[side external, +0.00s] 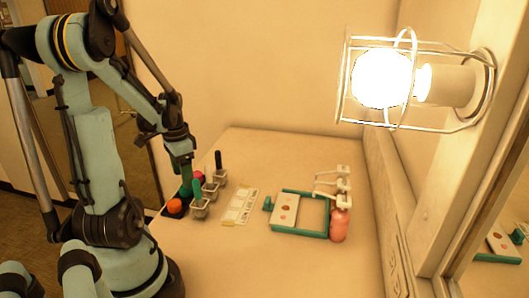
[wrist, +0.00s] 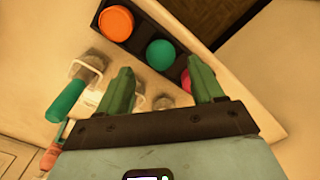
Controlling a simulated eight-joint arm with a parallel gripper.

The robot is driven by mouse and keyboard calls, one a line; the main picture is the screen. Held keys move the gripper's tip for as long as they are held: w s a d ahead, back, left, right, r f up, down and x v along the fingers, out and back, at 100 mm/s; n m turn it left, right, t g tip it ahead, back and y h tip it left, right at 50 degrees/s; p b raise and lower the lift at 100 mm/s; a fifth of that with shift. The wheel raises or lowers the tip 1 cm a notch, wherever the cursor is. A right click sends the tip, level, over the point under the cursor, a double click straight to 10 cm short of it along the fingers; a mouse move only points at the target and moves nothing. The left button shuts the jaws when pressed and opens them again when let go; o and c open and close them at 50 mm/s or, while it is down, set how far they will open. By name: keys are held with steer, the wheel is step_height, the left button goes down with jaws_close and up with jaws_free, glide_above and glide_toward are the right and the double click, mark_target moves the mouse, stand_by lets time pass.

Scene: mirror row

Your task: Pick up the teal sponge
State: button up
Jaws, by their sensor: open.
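The teal sponge (wrist: 160,54) is round and sits in the middle of a black tray (wrist: 138,40), between an orange sponge (wrist: 116,23) and a pink one (wrist: 186,80). In the side external view the teal sponge (side external: 186,190) shows small under my gripper (side external: 186,174). My gripper, seen from the wrist (wrist: 160,67), has its two green fingers spread apart. It is open and empty, pointing down above the tray, with the teal sponge seen between and just beyond the fingertips. The right finger hides part of the pink sponge.
A green-handled tool (side external: 197,190) and a black-handled one (side external: 218,161) stand in small holders close beside the tray. A caged lamp (side external: 382,79) glows above. The front table is clear.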

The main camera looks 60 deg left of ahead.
mark_target(186, 190)
steer(key=shift+w+f, duration=0.2)
steer(key=shift+f, duration=1.75)
steer(key=shift+c, duration=0.2)
steer(key=c, duration=1.1)
